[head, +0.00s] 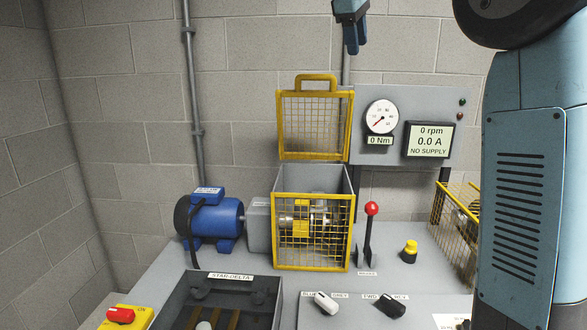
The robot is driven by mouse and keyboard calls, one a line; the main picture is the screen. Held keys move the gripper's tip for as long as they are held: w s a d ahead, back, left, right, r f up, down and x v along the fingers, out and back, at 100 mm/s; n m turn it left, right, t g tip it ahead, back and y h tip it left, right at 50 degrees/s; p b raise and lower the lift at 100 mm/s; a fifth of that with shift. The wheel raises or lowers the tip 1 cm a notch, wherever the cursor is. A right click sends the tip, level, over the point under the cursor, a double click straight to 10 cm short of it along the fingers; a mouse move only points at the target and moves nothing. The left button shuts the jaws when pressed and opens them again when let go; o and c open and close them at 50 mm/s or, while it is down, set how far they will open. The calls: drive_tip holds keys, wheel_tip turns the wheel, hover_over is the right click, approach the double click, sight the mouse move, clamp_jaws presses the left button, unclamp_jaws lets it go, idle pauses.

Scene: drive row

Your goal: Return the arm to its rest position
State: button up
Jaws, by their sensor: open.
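My gripper (353,38) shows at the top middle of the head view, pointing down, high above the bench and in front of the block wall. Its two fingers are a little apart and nothing shows between them. Only its lower end is in view; the top edge of the picture cuts off the rest. My blue arm (525,190) fills the right side of the head view and hides part of the bench there.
Below stand a blue motor (211,218), a yellow mesh guard (312,232), a raised yellow mesh cover (309,125) and a red-knobbed lever (370,228). A panel holds a round gauge (382,117) and a display (430,140) reading "NO SUPPLY". Space around the gripper looks clear.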

drive_tip(key=s+d+f+m+y, duration=0.1)
drive_tip(key=s+d+f+m, duration=0.2)
drive_tip(key=s+f, duration=0.35)
drive_tip(key=s+d+f+m+y, duration=0.1)
drive_tip(key=s+d+f+m, duration=0.2)
drive_tip(key=s, duration=0.7)
drive_tip(key=s+d+f+m+y, duration=0.1)
drive_tip(key=s+f+m, duration=0.4)
drive_tip(key=s+f, duration=1.3)
wheel_tip(320, 180, down, 3)
drive_tip(key=shift+s+d+f+t, duration=0.2)
drive_tip(key=shift+d+t, duration=0.1)
drive_tip(key=shift+d, duration=0.25)
